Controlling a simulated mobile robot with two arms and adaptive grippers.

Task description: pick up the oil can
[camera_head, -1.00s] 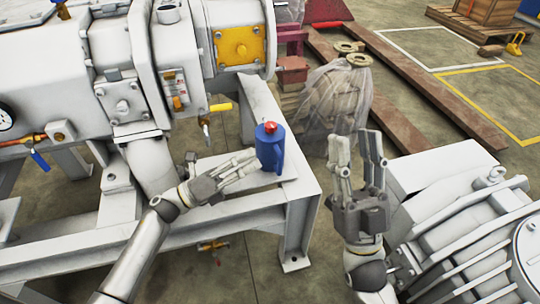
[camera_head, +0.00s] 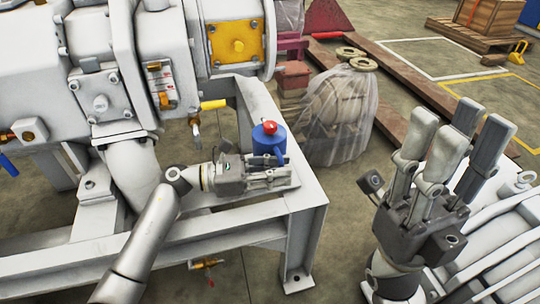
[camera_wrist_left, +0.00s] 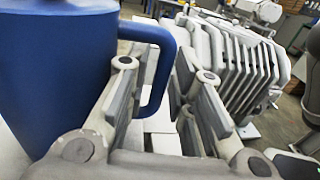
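The blue oil can (camera_head: 266,142) with a red cap stands upright on the white frame ledge. My left gripper (camera_head: 278,177) is in front of it in the head view and hides its lower part. In the left wrist view the can (camera_wrist_left: 55,65) fills the left side. Its blue handle (camera_wrist_left: 164,52) reaches between the spread fingers of my left gripper (camera_wrist_left: 160,112), close to the left finger. Whether they touch I cannot tell. My right gripper (camera_head: 450,150) is raised at the right, fingers apart and empty.
The white machine frame (camera_head: 310,215) holds the ledge. A yellow-handled valve (camera_head: 213,104) sits left of the can. A plastic-wrapped bundle (camera_head: 340,115) stands on the floor behind and right. White finned machinery (camera_head: 500,225) lies under my right arm.

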